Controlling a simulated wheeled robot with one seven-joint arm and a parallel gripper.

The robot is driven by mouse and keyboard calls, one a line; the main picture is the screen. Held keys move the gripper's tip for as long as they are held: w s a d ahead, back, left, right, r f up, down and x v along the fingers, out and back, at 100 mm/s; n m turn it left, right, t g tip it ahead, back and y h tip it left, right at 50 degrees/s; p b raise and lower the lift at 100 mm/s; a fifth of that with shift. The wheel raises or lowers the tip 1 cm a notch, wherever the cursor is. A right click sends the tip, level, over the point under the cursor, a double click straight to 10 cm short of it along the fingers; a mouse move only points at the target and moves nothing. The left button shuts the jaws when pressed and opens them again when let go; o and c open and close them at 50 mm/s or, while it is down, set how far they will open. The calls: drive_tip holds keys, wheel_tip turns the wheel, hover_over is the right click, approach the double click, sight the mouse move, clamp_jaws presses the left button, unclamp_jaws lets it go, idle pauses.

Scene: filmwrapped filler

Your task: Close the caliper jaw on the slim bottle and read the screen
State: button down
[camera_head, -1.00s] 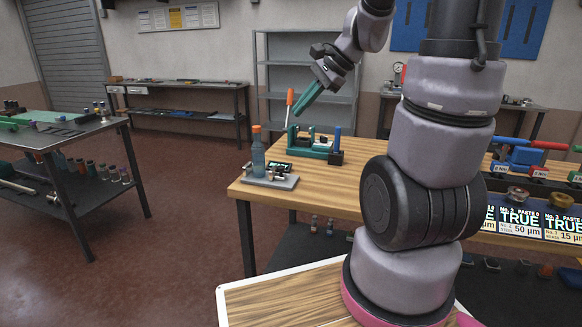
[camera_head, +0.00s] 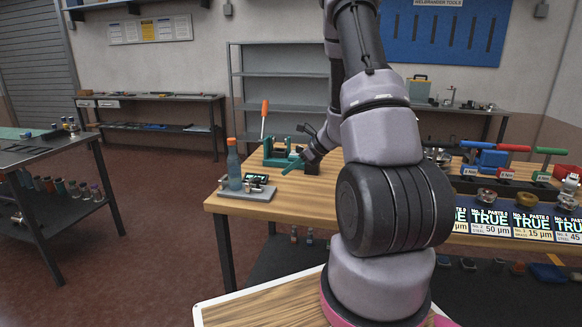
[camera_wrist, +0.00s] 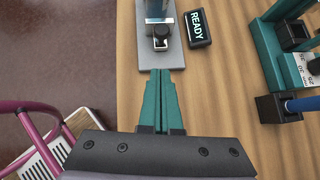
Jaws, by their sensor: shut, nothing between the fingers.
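The slim bottle (camera_head: 234,166), blue-green with an orange cap, stands upright on the grey base plate (camera_head: 262,195) at the table's left end. In the wrist view its lower part (camera_wrist: 154,8) shows at the top edge. A metal caliper block with a knob (camera_wrist: 160,40) sits on the plate in front of it; I cannot tell whether its jaw touches the bottle. The small screen (camera_wrist: 199,27) beside the plate reads READY. My gripper (camera_wrist: 162,74) has teal fingers shut together, empty, pointing at the plate's near end. In the head view my gripper (camera_head: 287,171) is right of the plate.
A green fixture (camera_head: 272,155) stands behind my gripper, with an orange-handled tool (camera_head: 264,113) beside it. In the wrist view the fixture (camera_wrist: 268,45) is right of the screen. Bare wooden tabletop (camera_head: 305,203) lies nearer. Labelled cards (camera_head: 489,218) line the right front.

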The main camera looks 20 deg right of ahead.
sight(249, 181)
drive_tip(key=x, duration=0.6)
drive_tip(key=shift+s, duration=0.1)
drive_tip(key=shift+w+a+f, duration=0.15)
drive_tip(key=shift+w+a, duration=0.95)
drive_tip(key=shift+w, duration=0.05)
drive_tip(key=shift+w+a, duration=0.2)
drive_tip(key=shift+a, duration=0.05)
drive_tip(key=shift+w+a, duration=0.7)
drive_tip(key=shift+a, duration=0.25)
drive_tip(key=shift+w+a, duration=0.65)
drive_tip(key=shift+a, duration=0.25)
